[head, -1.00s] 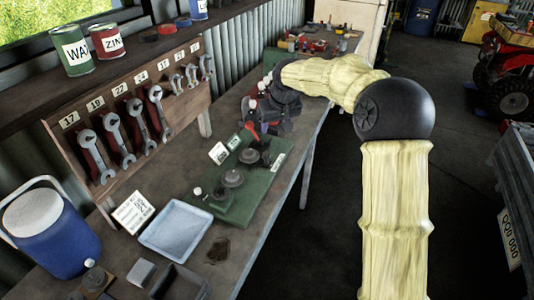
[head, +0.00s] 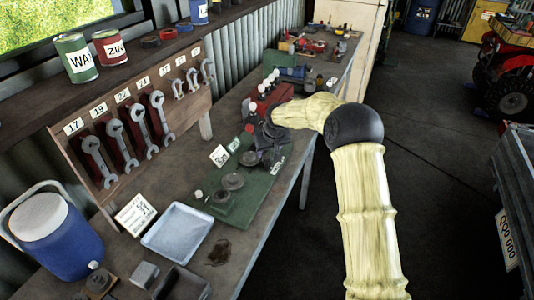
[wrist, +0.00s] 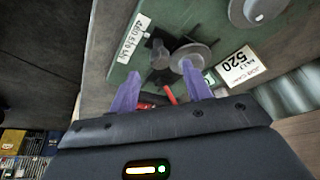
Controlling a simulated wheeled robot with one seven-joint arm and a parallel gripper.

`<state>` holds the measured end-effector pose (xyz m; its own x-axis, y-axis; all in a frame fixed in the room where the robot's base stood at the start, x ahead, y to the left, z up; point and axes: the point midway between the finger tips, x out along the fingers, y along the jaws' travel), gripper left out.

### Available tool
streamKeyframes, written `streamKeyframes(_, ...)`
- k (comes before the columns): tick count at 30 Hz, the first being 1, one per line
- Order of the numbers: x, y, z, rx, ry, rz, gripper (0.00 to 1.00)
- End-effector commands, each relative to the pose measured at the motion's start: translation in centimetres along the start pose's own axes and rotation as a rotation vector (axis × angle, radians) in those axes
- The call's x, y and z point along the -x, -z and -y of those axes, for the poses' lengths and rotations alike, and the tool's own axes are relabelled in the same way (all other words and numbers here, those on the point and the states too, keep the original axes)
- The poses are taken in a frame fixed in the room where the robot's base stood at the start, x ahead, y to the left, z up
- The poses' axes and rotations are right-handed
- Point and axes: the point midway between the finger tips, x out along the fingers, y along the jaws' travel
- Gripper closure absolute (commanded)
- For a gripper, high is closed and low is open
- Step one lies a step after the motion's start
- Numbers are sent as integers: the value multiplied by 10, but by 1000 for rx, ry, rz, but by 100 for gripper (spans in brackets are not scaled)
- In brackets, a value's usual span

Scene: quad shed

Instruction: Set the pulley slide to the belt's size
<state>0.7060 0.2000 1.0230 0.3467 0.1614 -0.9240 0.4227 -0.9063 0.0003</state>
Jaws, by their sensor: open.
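The green board (head: 261,190) with the pulley fixture lies on the bench, with round grey pulleys (head: 233,181) on it. A white card (head: 219,156) stands at its back edge; in the wrist view the card (wrist: 243,66) reads 520. My dark gripper (head: 266,150) is over the board's far end. In the wrist view its two purple fingers (wrist: 159,68) are apart, with nothing clearly held between them. A grey pulley (wrist: 190,55) is near the right fingertip, and a dark part (wrist: 158,54) and red piece (wrist: 170,94) show between the fingers. I cannot tell whether the fingers touch anything.
A pale blue tray (head: 178,232), a white card (head: 134,214) and a blue jug (head: 58,234) are on the near bench. Wrenches (head: 137,130) hang on a rack along the wall. A red item (head: 268,98) stands beyond my gripper.

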Motion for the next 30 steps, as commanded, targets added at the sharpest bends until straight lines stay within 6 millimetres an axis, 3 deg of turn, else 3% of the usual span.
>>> streamKeyframes(7, -31, 0, 0, 0, 0, 1, 51)
streamKeyframes(17, -36, 0, 0, 1, 0, 0, 51)
streamKeyframes(18, -36, 0, 0, 1, 0, 0, 53)
streamKeyframes(25, -36, 0, 0, 1, 0, 0, 98)
streamKeyframes(30, -36, 0, -1, 0, -1, 0, 100)
